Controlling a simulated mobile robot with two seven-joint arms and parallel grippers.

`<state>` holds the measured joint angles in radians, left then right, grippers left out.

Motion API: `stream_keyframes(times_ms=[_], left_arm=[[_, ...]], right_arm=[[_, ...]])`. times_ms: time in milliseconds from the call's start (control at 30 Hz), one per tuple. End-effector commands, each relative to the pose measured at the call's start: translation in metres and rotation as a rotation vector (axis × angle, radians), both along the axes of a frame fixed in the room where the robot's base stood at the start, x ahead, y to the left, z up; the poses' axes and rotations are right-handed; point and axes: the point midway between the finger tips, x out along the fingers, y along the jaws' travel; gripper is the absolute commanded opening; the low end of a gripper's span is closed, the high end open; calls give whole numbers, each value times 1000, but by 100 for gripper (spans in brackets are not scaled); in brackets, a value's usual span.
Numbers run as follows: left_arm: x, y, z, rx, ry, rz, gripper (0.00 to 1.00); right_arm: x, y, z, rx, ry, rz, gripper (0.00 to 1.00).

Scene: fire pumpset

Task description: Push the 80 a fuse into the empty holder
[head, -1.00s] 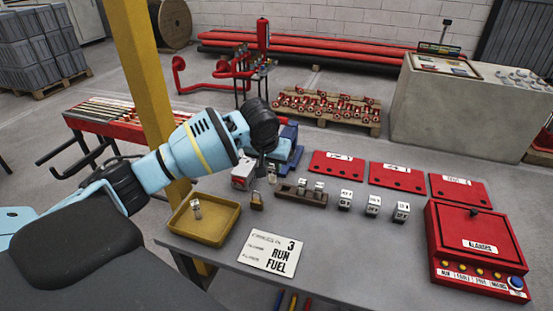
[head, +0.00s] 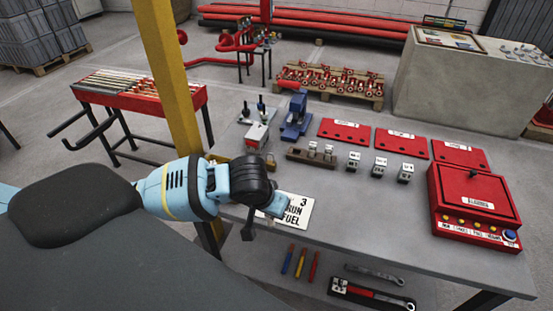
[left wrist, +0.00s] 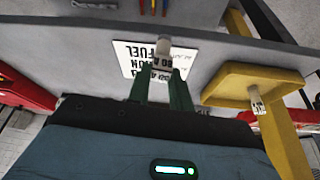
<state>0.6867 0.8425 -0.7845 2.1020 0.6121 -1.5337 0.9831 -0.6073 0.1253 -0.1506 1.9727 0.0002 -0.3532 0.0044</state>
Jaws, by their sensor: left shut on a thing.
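My left gripper (left wrist: 163,92) is shut on a pale fuse (left wrist: 163,47), which sits between its green fingers in the left wrist view. The fuse's printed label is too small to read surely. In the head view my left wrist hangs over the table's front edge, and the fuse is not clearly seen. My right gripper is not in view.
A white card (head: 298,212) lies beside my wrist. Three small black-and-white blocks (head: 380,167) stand right of the holder block. A red box with buttons (head: 475,210) is at the right. Red plates (head: 343,131) lie behind. The front middle of the table is clear.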

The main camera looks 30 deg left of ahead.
Motion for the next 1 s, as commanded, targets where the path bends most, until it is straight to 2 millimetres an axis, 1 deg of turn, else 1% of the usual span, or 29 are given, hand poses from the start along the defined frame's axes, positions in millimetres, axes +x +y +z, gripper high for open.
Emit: stream_keyframes(times_ms=[33, 133, 300, 367, 400, 500, 1000], left_arm=[[-19, -11, -11, -4, 5, -21, 0], [-45, -27, -25, -4, 4, -46, 0], [-77, -47, -45, -3, 3, -80, 0], [-87, -53, -50, -4, 1, -89, 0], [-83, -52, -48, -5, -5, -87, 0], [-82, -53, -47, -6, -6, -87, 0], [-81, -50, -47, 1, -3, -85, 0]], right_arm=[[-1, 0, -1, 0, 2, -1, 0], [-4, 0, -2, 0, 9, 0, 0], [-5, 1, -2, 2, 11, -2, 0], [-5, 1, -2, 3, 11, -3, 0], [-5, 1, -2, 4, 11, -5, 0], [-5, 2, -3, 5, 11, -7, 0], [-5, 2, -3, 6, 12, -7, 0]])
